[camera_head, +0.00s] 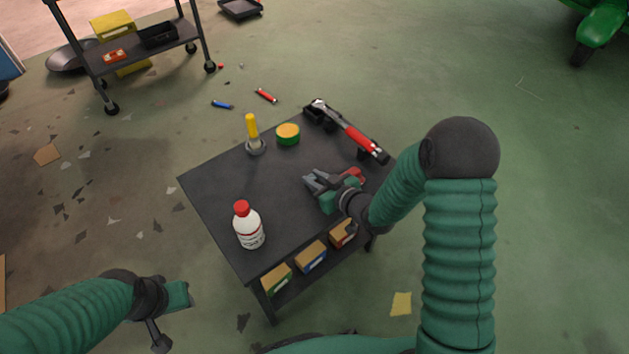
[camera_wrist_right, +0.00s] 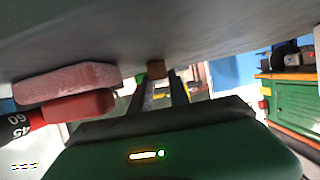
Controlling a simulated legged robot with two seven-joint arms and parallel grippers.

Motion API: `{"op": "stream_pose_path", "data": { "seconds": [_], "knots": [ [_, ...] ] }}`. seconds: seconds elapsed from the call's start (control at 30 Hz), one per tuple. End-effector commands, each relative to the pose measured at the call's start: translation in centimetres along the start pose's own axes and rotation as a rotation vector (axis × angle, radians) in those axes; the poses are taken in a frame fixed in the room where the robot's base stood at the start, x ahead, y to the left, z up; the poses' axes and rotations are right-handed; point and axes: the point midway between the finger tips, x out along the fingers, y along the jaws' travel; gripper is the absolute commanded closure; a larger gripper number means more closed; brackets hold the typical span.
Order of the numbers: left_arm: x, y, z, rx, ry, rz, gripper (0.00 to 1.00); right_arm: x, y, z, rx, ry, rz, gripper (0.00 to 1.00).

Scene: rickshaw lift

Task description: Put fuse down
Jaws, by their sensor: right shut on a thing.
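My right gripper (camera_head: 312,181) is low over the dark table top (camera_head: 215,190), right of its middle. It is shut on a small brown piece, the fuse (camera_wrist_right: 155,68), which shows at the fingertips in the right wrist view, close against the grey table surface. Whether it touches the surface I cannot tell. In the head view the fuse is hidden by the gripper. My left gripper (camera_head: 178,296) is at the lower left, off the table. Its fingers do not show clearly.
A red tool (camera_head: 355,175) lies beside my right gripper. Boxes (camera_head: 311,256) sit on the lower shelf.

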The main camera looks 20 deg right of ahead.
Motion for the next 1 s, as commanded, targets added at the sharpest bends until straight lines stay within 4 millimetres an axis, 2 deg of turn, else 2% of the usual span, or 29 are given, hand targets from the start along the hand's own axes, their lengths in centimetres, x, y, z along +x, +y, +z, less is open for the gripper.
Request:
{"op": "stream_pose_path", "data": {
  "seconds": [0.13,0.17,0.3,0.67,0.77,1.0],
  "knots": [
    [0.2,0.0,0.0,0.0,0.0,0.0,0.64,0.1,0.0,0.3,0.0,-0.001,0.0,1.0],
    [0.1,0.0,0.0,0.0,0.0,0.0,0.64,0.1,0.0,0.2,0.0,0.0,0.0,0.74],
    [0.1,0.0,0.0,0.0,0.0,0.0,0.64,0.0,0.0,0.2,0.0,0.0,0.0,0.56],
    [-0.3,0.0,-0.1,0.0,0.0,0.0,0.64,-0.4,0.1,-0.2,-0.001,0.0,0.001,0.56],
    [-1.0,0.0,-0.2,0.0,0.0,0.0,0.64,-2.2,0.1,-0.3,0.0,-0.003,0.002,0.56],
    [-3.0,0.0,-0.7,0.0,0.0,0.0,0.64,-8.5,0.1,-0.4,0.001,-0.003,0.003,0.56]
  ]
}}
